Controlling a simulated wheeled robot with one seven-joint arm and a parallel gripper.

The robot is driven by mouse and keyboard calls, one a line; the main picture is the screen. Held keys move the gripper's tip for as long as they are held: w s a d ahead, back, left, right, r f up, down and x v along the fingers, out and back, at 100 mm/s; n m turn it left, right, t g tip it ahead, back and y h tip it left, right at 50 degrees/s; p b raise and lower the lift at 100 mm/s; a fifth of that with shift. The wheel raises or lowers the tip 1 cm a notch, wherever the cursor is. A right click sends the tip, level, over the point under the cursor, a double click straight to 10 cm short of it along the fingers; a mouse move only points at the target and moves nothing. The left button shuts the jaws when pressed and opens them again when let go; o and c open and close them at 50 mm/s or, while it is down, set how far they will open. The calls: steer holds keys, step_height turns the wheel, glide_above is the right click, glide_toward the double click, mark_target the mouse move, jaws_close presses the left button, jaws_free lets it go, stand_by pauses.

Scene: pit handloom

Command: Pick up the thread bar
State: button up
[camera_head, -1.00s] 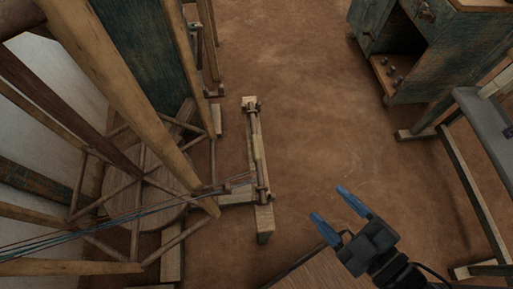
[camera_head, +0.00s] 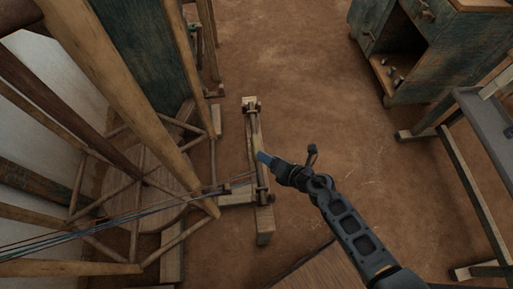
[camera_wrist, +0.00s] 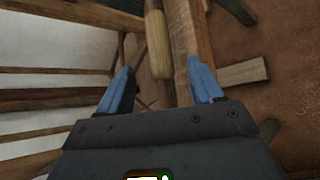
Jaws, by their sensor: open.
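The thread bar (camera_head: 256,141) lies along a low wooden stand beside the loom in the head view. In the wrist view the thread bar (camera_wrist: 158,45) shows as a brown rod with a thicker pale yellowish section. My gripper (camera_head: 264,157) is over the middle of the bar in the head view and hides part of it. In the wrist view my gripper (camera_wrist: 159,66) is open, with one blue finger on each side of the pale section. Neither finger clearly touches the bar.
The stand's wooden beam (camera_wrist: 188,40) runs close beside the right finger. The loom's slanted posts (camera_head: 120,85) and stretched threads (camera_head: 130,216) are at the left. A cabinet (camera_head: 440,50) and a grey-topped table (camera_head: 487,125) stand at the right. The brown floor between is clear.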

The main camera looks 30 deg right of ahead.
mark_target(256, 149)
steer(key=x, duration=0.2)
steer(key=b+x, duration=0.1)
steer(key=x, duration=0.1)
steer(key=b+x, duration=0.1)
steer(key=x, duration=0.2)
steer(key=shift+w+d+r, duration=0.2)
steer(key=shift+d, duration=0.05)
steer(key=shift+c, duration=0.5)
steer(key=c, duration=1.1)
steer(key=shift+r, duration=0.15)
